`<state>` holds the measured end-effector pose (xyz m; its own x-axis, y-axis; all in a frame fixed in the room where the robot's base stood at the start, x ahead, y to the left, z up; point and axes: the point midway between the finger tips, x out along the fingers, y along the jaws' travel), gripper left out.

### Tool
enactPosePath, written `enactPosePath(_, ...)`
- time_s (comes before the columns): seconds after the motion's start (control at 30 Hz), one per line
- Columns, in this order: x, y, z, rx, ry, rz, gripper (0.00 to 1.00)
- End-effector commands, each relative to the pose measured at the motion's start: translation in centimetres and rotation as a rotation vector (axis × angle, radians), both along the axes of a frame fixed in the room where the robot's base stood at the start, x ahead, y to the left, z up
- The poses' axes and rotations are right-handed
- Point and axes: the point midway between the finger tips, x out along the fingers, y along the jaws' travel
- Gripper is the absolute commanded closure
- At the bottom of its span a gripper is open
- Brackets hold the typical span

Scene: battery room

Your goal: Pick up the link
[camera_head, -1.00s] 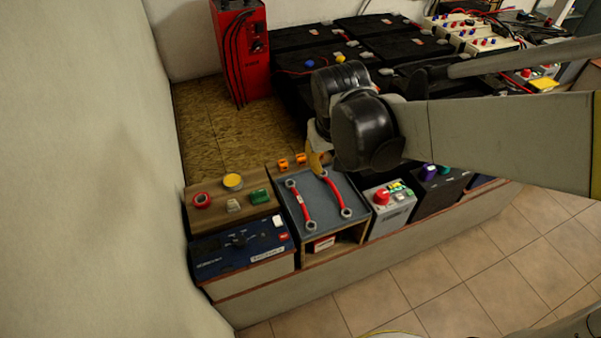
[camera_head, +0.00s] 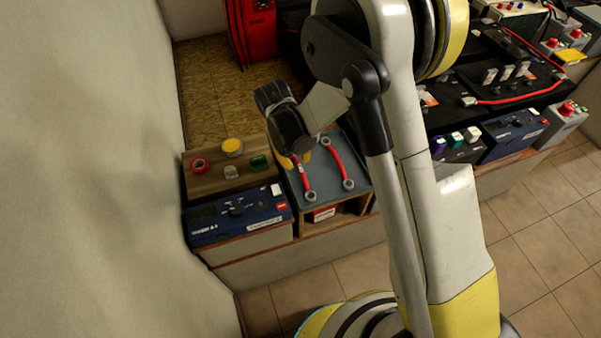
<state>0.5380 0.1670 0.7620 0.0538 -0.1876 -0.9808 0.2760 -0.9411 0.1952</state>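Two red links with grey ring ends lie on a grey-topped wooden stand. The left link (camera_head: 304,181) has its far end hidden by my gripper. The right link (camera_head: 339,163) lies beside it, with its near ring in clear view. My gripper (camera_head: 294,161) hangs from the dark wrist over the far end of the left link. Yellow parts of it show on both sides of that end. Whether its fingers touch the link, or are open or shut, is too small to tell.
Left of the stand (camera_head: 352,187), a wooden board (camera_head: 207,184) holds red, yellow, white and green parts. A blue device (camera_head: 240,218) sits in front of it. A red unit (camera_head: 262,35) stands behind. The wall is close on the left.

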Motion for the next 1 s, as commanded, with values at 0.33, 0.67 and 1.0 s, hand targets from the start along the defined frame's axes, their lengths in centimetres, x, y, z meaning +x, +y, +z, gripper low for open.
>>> enactPosePath(0.33,0.1,-0.9,-4.5,0.000,0.000,-0.001,0.75)
enactPosePath(0.67,0.1,-1.2,-5.3,0.000,-0.001,0.000,0.79)
enactPosePath(1.0,0.1,-1.2,-5.3,0.000,-0.001,0.000,1.00)
